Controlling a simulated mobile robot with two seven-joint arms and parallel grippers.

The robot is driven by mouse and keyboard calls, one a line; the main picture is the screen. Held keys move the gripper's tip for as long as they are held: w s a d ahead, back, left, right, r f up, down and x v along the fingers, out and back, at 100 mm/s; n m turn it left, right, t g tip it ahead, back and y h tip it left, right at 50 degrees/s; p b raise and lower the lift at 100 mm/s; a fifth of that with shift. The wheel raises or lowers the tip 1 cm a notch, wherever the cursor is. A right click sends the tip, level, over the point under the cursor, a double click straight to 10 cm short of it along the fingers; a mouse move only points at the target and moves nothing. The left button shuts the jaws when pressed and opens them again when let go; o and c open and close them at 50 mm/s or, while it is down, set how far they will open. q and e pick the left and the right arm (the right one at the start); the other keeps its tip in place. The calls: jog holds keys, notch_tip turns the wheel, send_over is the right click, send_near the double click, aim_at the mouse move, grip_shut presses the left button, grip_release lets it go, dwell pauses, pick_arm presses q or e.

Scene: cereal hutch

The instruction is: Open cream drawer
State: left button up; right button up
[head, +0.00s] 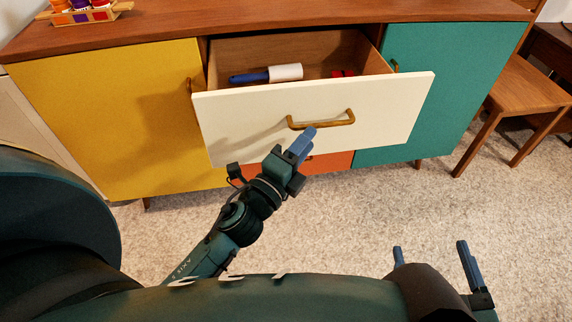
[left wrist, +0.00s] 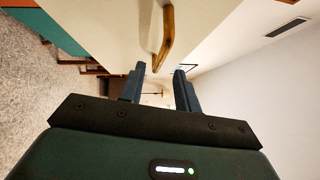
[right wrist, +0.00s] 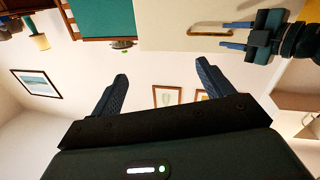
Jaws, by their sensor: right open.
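The cream drawer (head: 240,125) stands pulled well out of the cabinet, its inside visible from above. Its bent wooden handle (head: 322,121) is on the front face and also shows in the left wrist view (left wrist: 167,32). My left gripper (head: 307,136) is just in front of and below the handle in the head view. In the left wrist view its two fingers (left wrist: 158,78) are apart, with the handle beyond the tips and nothing clearly between them. My right gripper (head: 430,250) is open and empty, low at the right, away from the drawer.
A lint roller (head: 285,72) with a blue handle and a small red thing (head: 342,73) lie in the drawer. A yellow door (head: 110,120) is left, a teal door (head: 440,80) right, an orange panel (head: 330,162) below. A wooden chair (head: 530,100) stands right. Carpet in front is clear.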

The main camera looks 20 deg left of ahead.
pick_arm(q)
jog(key=v, duration=0.7)
jog(key=shift+b, duration=0.4)
